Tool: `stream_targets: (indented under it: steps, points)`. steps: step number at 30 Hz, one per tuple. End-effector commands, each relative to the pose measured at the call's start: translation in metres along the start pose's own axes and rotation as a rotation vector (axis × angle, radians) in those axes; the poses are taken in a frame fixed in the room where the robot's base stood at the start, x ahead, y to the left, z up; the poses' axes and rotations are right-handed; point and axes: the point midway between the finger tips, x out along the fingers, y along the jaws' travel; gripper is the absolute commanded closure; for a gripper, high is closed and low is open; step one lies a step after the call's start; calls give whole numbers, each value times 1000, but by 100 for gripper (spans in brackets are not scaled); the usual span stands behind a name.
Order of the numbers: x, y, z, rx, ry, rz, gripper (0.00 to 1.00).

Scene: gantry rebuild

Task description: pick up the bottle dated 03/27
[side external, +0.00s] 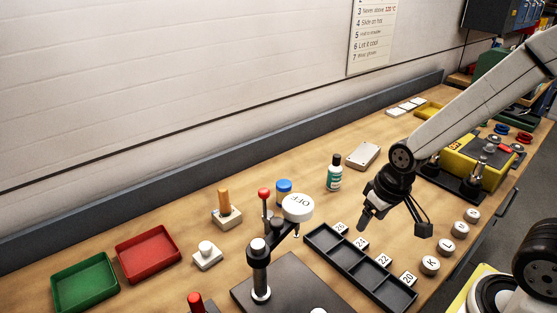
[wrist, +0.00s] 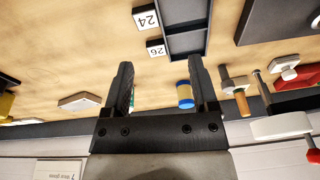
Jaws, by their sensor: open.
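A teal bottle (side external: 335,174) with a dark cap and a pale label band stands upright on the bench in the side view. Its date is too small to read. In the wrist view only a thin green sliver, probably this bottle, shows beside my left finger; the rest is hidden. A small jar (side external: 284,192) with a blue lid stands to its left; in the wrist view a blue and yellow jar (wrist: 185,95) shows just inside the right finger. My gripper (side external: 365,222) is open and empty, apart from the bottle and to its right in the side view. Its fingers (wrist: 160,64) point over bare bench.
A dark compartment tray (side external: 322,244) with numbered tiles lies below my gripper. A lever press (side external: 260,270) with a white OFF knob stands left of it. Red (side external: 147,253) and green (side external: 84,282) trays lie further left. A pale flat block (side external: 363,156) lies behind the bottle.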

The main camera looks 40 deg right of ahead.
Motion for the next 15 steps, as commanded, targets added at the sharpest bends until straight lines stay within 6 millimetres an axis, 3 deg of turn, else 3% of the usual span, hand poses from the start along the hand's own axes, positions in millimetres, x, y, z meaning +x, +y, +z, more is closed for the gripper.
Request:
stream_targets:
  steps: [5,15]
  points:
    - [8,6,-4,227,-67,-41,24]
    - [24,13,-27,864,-234,-212,24]
